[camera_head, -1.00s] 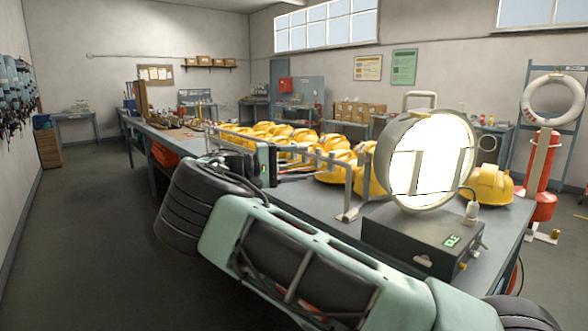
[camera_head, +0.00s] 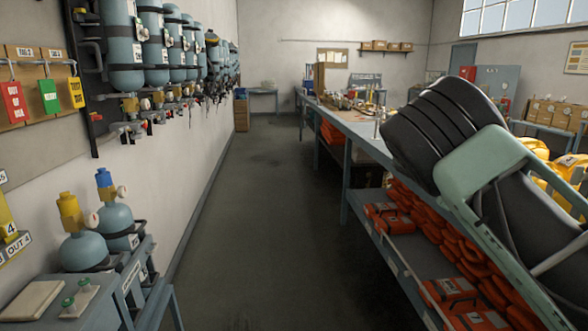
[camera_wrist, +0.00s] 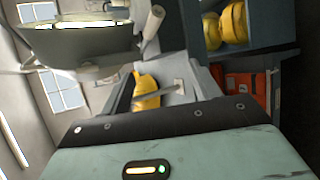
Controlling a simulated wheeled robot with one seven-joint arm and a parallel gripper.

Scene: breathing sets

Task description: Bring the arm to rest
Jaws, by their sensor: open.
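My arm (camera_head: 500,180) shows at the right of the head view, folded up in front of the long workbench, with dark ribbed sleeves and a pale green link. My gripper is outside the head view. In the wrist view my gripper (camera_wrist: 163,80) points away from its pale green body, its two grey fingers apart and nothing held between them. A yellow shape (camera_wrist: 146,92) shows beyond the gap, apart from the fingers as far as I can tell. The wrist view is strongly tilted.
The long workbench (camera_head: 352,128) runs along the right, with orange packs (camera_head: 440,235) on its lower shelf. Yellow helmets (camera_head: 560,165) stand behind my arm. Blue-grey cylinders (camera_head: 173,45) hang on the left wall above a side bench (camera_head: 150,280). The aisle floor (camera_head: 255,210) is clear.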

